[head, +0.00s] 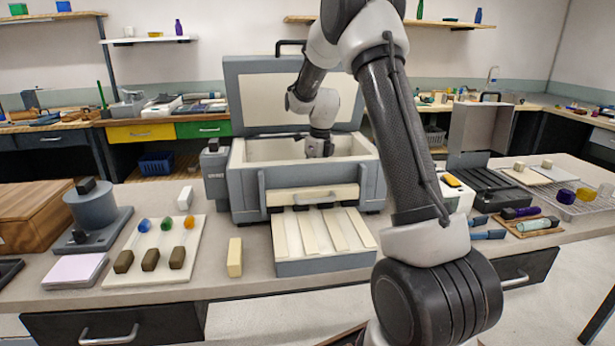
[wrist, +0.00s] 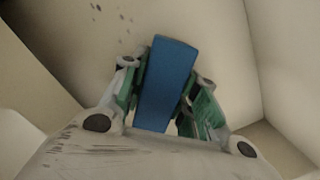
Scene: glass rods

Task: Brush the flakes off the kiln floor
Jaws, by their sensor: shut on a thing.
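The kiln (head: 245,185) stands on the bench with its lid (head: 245,95) raised and its pale chamber open at the top. My gripper (head: 318,150) reaches down into the chamber, its fingertips hidden by the front wall. In the wrist view my gripper (wrist: 165,80) is shut on a blue handle (wrist: 165,85), probably the brush's; no bristles show. Several small dark flakes (wrist: 122,18) lie on a pale chamber surface (wrist: 85,55), apparently the kiln floor, at the upper left, beyond and left of the handle. I cannot tell whether the brush touches the floor.
Pale chamber walls (wrist: 285,50) stand close around my gripper. In front of the kiln is a grey tray with pale slats (head: 325,262). A board with coloured glass pieces (head: 110,275) lies left; a black rack (head: 485,185) and wire rack (head: 575,210) lie right.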

